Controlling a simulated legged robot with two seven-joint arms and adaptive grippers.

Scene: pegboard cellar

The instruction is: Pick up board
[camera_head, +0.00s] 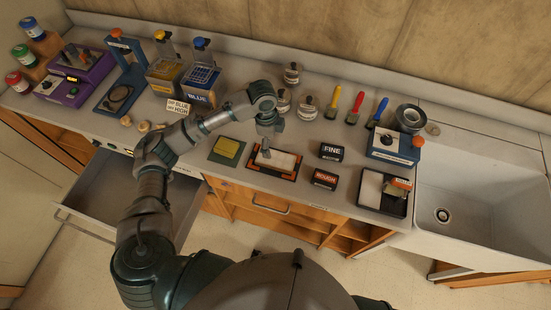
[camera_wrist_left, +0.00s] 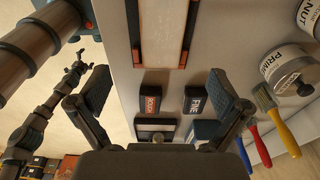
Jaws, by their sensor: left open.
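A pale, flat board (camera_head: 277,161) lies in a dark tray-like holder with orange edges (camera_head: 252,170) on the counter near its front edge. The board also shows at the top of the left wrist view (camera_wrist_left: 165,30), between two orange-and-black side pieces. My left gripper (camera_head: 266,148) hangs over the board's left part in the head view. In the left wrist view my left gripper (camera_wrist_left: 163,90) has its two dark pads wide apart, with nothing between them. What looks like my right gripper (camera_wrist_left: 76,68) is small at the left of that view; its jaws are unclear.
A yellow pad on a green mat (camera_head: 227,149) lies left of the board. Blocks marked FINE (camera_head: 331,152) and ROUGH (camera_head: 325,180) lie to its right. Jars (camera_head: 307,108) and brushes stand behind. An open drawer (camera_head: 110,195) juts out front left; a sink (camera_head: 480,205) is at right.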

